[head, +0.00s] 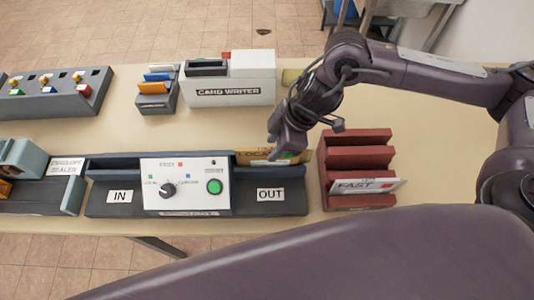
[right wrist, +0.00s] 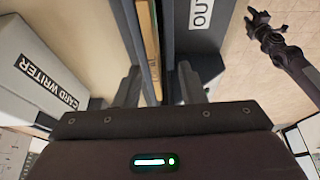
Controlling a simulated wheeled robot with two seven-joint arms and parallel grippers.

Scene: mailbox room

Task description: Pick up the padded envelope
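The padded envelope, tan and marked LOCAL (head: 252,154), stands on edge at the back of the OUT side of the dark machine (head: 293,205). My right gripper (head: 274,150) points down over it and hides part of it. In the right wrist view the two fingers of this gripper (right wrist: 159,80) are apart. The envelope's tan edge (right wrist: 149,35) runs into the gap between them, with no clear contact. My left gripper (right wrist: 257,20) shows small at the upper right of the right wrist view, away from the table; its finger gap is unclear.
A red rack (head: 358,158) holding a FAST envelope (head: 360,187) stands right of the machine. The card writer (head: 235,82) stands behind it, beside a small card holder (head: 157,101). The envelope sealer (head: 66,190) is at left. Bare tabletop (head: 120,133) lies between the rows.

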